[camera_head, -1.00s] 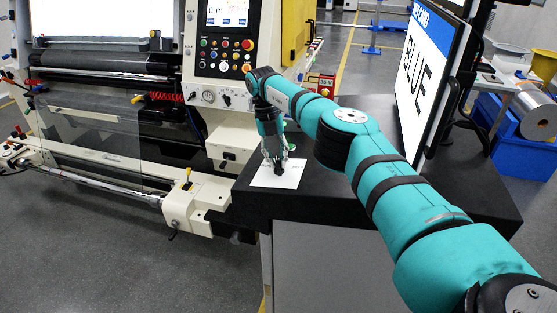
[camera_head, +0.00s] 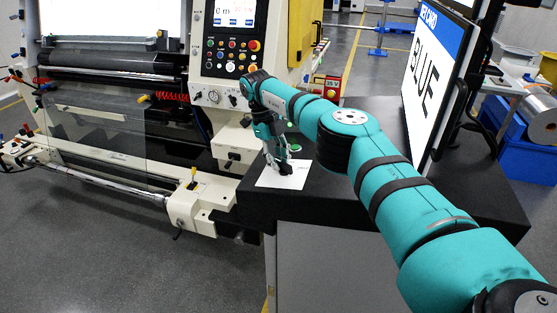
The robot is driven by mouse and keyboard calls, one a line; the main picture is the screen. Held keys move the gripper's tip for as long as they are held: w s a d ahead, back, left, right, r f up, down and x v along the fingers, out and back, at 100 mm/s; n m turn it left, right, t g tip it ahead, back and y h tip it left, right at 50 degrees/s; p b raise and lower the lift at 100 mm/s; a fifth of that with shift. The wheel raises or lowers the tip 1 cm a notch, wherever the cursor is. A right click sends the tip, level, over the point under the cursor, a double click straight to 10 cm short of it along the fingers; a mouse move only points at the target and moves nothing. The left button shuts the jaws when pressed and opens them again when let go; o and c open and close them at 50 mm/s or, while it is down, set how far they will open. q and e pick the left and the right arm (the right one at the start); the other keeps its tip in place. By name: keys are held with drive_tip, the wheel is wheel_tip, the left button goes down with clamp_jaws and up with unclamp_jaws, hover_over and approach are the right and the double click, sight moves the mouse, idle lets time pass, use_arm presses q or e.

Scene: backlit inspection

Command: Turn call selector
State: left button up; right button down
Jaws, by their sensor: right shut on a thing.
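A white plate (camera_head: 267,181) lies on the black tabletop (camera_head: 330,204) near its left edge. A small dark knob (camera_head: 285,169), which looks like the call selector, stands on it, mostly covered by my fingers. My right gripper (camera_head: 281,163) points down at the plate and is shut on this knob. Which way the knob's pointer faces is too small to tell. A screen (camera_head: 423,72) at the right of the table shows the word BLUE in large black letters under a blue band. My left gripper is not in view.
A large machine with a control panel (camera_head: 228,52) of coloured buttons and a small display stands just left of the table. A yellow cabinet (camera_head: 297,35) is behind. A blue crate (camera_head: 522,145) stands at the right. My right arm crosses above the tabletop.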

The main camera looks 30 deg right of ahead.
sight(278, 160)
drive_tip(key=shift+r, duration=0.1)
idle(0.3)
drive_tip(key=c, duration=1.4)
unclamp_jaws()
wheel_tip(278, 160, up, 10)
drive_tip(key=shift+f, duration=0.1)
